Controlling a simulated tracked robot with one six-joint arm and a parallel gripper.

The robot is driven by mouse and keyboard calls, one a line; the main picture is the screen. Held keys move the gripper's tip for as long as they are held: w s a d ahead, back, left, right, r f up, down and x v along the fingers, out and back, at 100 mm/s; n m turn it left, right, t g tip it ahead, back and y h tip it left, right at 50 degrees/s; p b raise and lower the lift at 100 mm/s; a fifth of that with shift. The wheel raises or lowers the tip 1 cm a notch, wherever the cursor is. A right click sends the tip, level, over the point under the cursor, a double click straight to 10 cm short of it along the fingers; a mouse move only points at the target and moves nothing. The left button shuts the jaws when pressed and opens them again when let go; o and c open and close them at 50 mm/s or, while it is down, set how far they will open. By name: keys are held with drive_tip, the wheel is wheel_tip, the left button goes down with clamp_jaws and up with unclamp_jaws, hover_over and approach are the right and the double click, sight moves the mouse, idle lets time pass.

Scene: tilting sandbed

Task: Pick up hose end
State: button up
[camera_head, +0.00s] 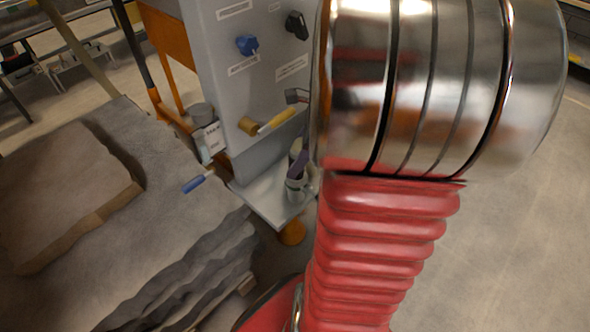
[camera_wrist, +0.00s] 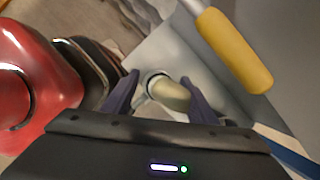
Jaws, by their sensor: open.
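In the wrist view my gripper (camera_wrist: 161,80) is open, with its two dark purple fingers spread. A rounded olive-beige end (camera_wrist: 170,94), which looks like the hose end, lies between the fingers with a gap on each side. It comes out of a pale grey ring or holder on a grey surface. I cannot tell how far down the fingers reach beside it. In the head view a pale upright cylinder (camera_head: 296,188) stands on a grey shelf, with a dark purple piece just above it. My arm hides most of my gripper there.
A yellow-handled tool (camera_wrist: 235,50) is close at upper right in the wrist view. The grey panel (camera_head: 225,100) carries a blue knob (camera_head: 247,45) and a black knob (camera_head: 296,25). The sandbed (camera_head: 130,235) lies left, with a blue-handled tool (camera_head: 197,182) on its edge.

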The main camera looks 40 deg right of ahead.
drive_tip(key=shift+c, duration=0.3)
clamp_jaws()
idle(0.4)
drive_tip(key=shift+r, duration=0.1)
wheel_tip(320, 180, up, 18)
idle(0.6)
idle(0.5)
